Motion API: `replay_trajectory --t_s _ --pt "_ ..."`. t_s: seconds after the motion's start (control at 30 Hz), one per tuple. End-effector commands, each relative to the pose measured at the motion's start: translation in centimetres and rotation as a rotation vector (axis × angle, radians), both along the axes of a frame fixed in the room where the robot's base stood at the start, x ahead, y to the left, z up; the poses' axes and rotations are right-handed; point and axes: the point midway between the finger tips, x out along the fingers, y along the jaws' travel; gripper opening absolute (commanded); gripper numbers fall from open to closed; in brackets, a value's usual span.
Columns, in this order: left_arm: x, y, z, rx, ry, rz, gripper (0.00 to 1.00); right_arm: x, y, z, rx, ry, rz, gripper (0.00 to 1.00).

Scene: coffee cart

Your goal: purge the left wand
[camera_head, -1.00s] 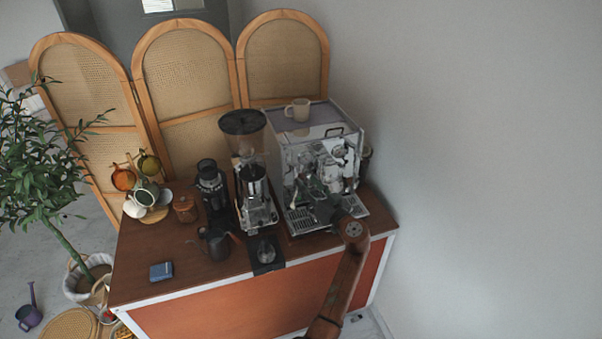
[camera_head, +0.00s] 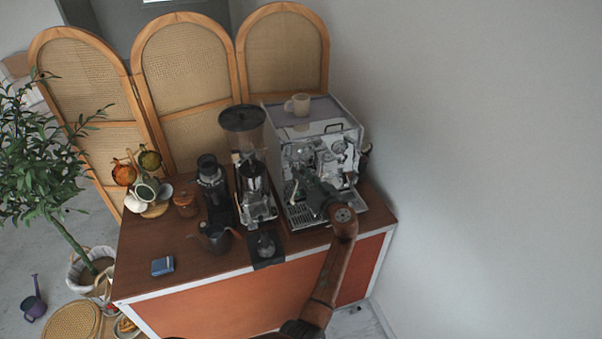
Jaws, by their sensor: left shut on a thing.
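The espresso machine (camera_head: 345,127) is a boxy silver machine at the right end of the wooden cart. Its left wand (camera_head: 294,190) seems to be the thin pale line at the left of its front, but it is small and partly hidden. My left gripper (camera_head: 304,175) is at the machine's left front, above the drip tray (camera_head: 305,214). It is shut on a small part there; my fingers hide it, so I cannot tell whether it is the wand or a knob. My right gripper is out of view.
A cup (camera_head: 298,104) stands on top of the machine. A grinder (camera_head: 253,180) is close to its left. A wall is close on the right.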

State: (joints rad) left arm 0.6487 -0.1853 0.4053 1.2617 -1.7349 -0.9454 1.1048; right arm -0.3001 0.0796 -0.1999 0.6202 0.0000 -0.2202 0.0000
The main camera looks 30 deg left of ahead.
Motion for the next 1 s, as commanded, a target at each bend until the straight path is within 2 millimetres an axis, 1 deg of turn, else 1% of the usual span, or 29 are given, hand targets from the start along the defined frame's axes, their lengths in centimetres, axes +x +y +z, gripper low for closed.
replay_trajectory --t_s 0.03,0.2,0.43,0.57,0.77,1.0 --pt "0.0 -0.1 0.0 0.000 0.000 -0.001 0.10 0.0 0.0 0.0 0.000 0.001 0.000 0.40" --pt "0.0 -0.1 0.0 0.000 0.000 -0.001 0.00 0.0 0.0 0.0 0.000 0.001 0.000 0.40" --pt "0.1 -0.1 0.2 -0.007 0.006 -0.002 0.00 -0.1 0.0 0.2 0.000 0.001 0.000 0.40" --pt "0.1 -0.2 0.5 -0.034 0.026 -0.003 0.00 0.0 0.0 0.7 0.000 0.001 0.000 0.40" --pt "0.2 -0.2 1.4 -0.122 0.097 -0.004 0.00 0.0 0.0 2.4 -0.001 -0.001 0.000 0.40" --pt "0.3 0.1 2.4 -0.253 0.212 -0.003 0.00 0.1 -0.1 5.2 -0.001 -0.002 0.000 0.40"
